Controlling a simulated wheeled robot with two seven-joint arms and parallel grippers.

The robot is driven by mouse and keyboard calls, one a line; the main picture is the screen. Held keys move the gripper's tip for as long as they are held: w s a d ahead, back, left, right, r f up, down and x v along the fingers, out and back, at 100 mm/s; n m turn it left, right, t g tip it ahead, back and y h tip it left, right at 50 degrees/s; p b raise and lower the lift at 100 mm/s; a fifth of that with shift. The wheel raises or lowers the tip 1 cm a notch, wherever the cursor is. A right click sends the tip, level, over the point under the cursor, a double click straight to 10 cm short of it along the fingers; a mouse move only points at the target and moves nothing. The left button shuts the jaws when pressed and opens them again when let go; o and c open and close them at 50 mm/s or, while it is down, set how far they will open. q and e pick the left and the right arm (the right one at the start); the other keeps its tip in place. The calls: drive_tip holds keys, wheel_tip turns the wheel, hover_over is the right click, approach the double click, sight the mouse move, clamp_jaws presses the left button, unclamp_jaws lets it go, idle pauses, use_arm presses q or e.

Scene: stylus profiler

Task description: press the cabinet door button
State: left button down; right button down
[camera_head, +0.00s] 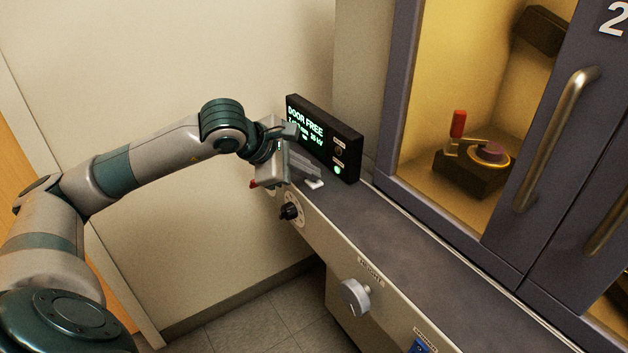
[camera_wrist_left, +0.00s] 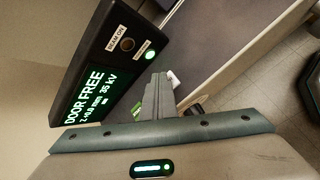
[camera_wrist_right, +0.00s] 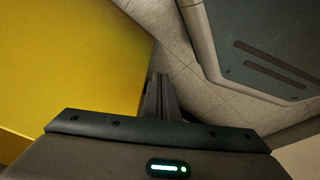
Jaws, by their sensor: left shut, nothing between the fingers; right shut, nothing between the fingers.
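A black display panel (camera_head: 322,138) stands on the counter and reads "DOOR FREE" in green; it also shows in the left wrist view (camera_wrist_left: 95,75). It has a dark "BEAM ON" lamp (camera_wrist_left: 127,44) and a lit green lamp (camera_wrist_left: 150,55). My left gripper (camera_head: 316,181) is shut and empty, low in front of the panel. A small white piece (camera_wrist_left: 173,79) shows beside its fingertips; whether they touch, I cannot tell. Which part is the door button is unclear. My right gripper (camera_wrist_right: 158,78) is shut and empty, seen only in its wrist view.
The cabinet (camera_head: 398,95) has a glazed door with a metal handle (camera_head: 556,138). Inside stands a fixture with a red-handled clamp (camera_head: 458,124). The counter front carries a black dial (camera_head: 289,211), a silver knob (camera_head: 356,294) and a blue part (camera_head: 419,346).

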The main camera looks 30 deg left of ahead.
sight(309, 184)
use_arm(q)
drive_tip(key=shift+r, duration=0.75)
drive_tip(key=shift+r+p, duration=1.55)
drive_tip(key=shift+r, duration=0.95)
